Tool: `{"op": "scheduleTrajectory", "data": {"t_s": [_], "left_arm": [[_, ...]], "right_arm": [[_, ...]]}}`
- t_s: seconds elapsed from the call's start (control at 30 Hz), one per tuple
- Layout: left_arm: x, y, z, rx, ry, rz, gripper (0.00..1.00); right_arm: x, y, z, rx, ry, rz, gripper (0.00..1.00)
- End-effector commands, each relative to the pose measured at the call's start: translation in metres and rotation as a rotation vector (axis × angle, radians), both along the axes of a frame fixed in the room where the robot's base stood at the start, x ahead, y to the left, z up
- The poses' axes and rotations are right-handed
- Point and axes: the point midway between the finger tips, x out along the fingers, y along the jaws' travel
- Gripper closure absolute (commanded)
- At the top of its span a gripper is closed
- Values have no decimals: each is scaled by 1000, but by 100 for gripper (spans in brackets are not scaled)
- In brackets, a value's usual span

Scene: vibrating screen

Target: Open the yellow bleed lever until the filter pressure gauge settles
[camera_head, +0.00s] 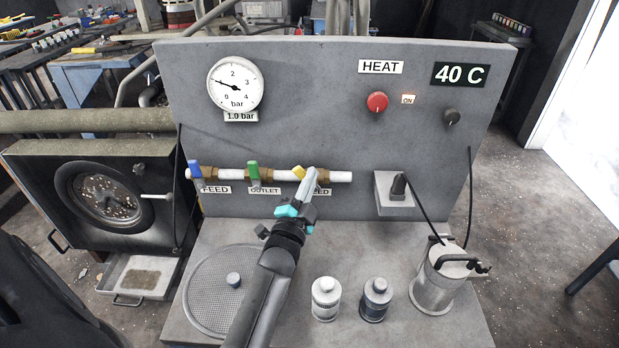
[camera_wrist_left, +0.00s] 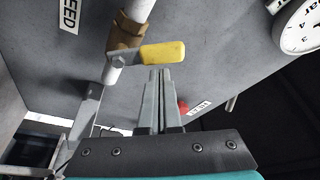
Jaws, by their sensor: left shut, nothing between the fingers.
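The yellow bleed lever (camera_head: 299,171) sits on the white pipe of the grey panel, the rightmost of three valve levers. In the left wrist view the yellow handle (camera_wrist_left: 163,52) points sideways from its brass valve body. My left gripper (camera_head: 312,176) is shut and empty at the lever, its fingers partly covering the valve and its label. In the left wrist view its fingertips (camera_wrist_left: 160,72) end right beside the handle; I cannot tell whether they touch. The pressure gauge (camera_head: 235,84) has its needle pointing left, with a 1.0 bar label beneath. My right gripper is not in view.
A blue lever (camera_head: 194,169) and a green lever (camera_head: 253,170) are on the same pipe to the left. A red knob (camera_head: 377,102) is on the upper panel. A round mesh (camera_head: 215,285), two small canisters and a metal pot (camera_head: 438,290) occupy the base.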

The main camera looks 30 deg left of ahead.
Motion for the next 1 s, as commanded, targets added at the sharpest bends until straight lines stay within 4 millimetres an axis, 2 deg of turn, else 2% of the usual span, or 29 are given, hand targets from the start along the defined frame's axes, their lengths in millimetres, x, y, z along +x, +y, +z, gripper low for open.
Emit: {"op": "scheduleTrajectory", "data": {"t_s": [0.43, 1.0], "left_arm": [[-3, 5, -2, -91, -56, 1, 100], [-6, 11, -6, -214, -130, 2, 100]], "right_arm": [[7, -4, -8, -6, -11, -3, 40], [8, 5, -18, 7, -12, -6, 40]]}}
